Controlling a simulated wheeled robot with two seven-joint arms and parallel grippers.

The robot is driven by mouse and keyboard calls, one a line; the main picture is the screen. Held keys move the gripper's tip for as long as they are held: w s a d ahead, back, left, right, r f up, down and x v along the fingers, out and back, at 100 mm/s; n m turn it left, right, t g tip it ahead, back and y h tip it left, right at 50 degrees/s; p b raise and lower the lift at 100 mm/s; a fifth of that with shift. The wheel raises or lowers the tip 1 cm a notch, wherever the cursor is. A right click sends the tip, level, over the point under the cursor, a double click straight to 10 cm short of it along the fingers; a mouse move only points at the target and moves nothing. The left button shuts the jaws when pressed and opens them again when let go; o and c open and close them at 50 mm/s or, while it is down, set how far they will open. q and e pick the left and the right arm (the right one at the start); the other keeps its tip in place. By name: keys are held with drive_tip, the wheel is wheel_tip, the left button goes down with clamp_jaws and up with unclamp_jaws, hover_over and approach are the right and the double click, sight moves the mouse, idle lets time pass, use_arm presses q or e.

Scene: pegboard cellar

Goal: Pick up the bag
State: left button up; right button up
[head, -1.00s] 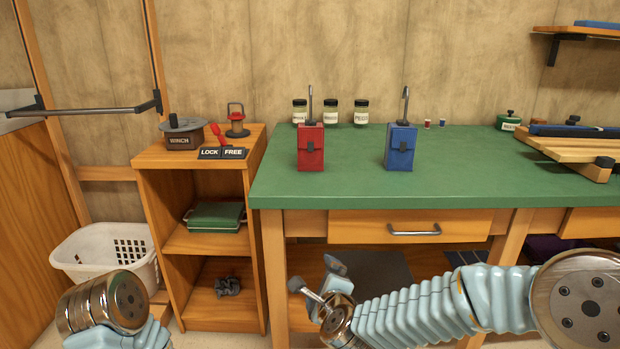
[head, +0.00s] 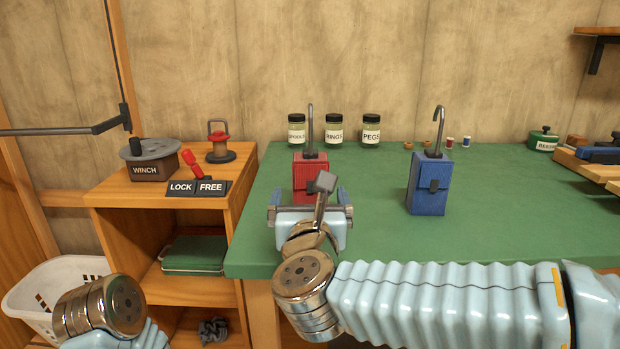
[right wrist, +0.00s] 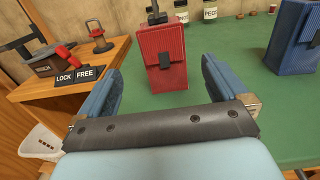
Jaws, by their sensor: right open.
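A red bag (head: 308,172) with a flap, a dark clasp and an upright metal hook stands on the green workbench (head: 380,229). A similar blue bag (head: 429,184) stands to its right. My right gripper (head: 310,195) is open and empty in front of the red bag, hiding its lower part in the head view. In the right wrist view, the red bag (right wrist: 163,58) stands upright ahead, between the directions of the two blue fingers (right wrist: 161,72) and apart from them. The blue bag (right wrist: 294,38) is off to the right there. My left gripper is out of view.
Left of the bench, a wooden shelf unit (head: 115,190) holds a winch (head: 150,168) and a lock/free lever (head: 193,165). Labelled jars (head: 334,131) and small spools (head: 449,143) stand behind the bags. Wooden boards (head: 590,168) lie at the right. The bench between the bags is clear.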

sight(309, 178)
drive_tip(key=w+p, duration=0.1)
drive_tip(key=w, duration=0.7)
drive_tip(key=shift+w+p, duration=0.2)
drive_tip(key=shift+p, duration=0.2)
drive_tip(key=w+p, duration=0.2)
drive_tip(key=w, duration=0.2)
drive_tip(key=shift+w, duration=0.25)
drive_tip(key=shift+w+f, duration=0.15)
drive_tip(key=shift+w, duration=0.15)
drive_tip(key=shift+c, duration=0.5)
drive_tip(key=c, duration=1)
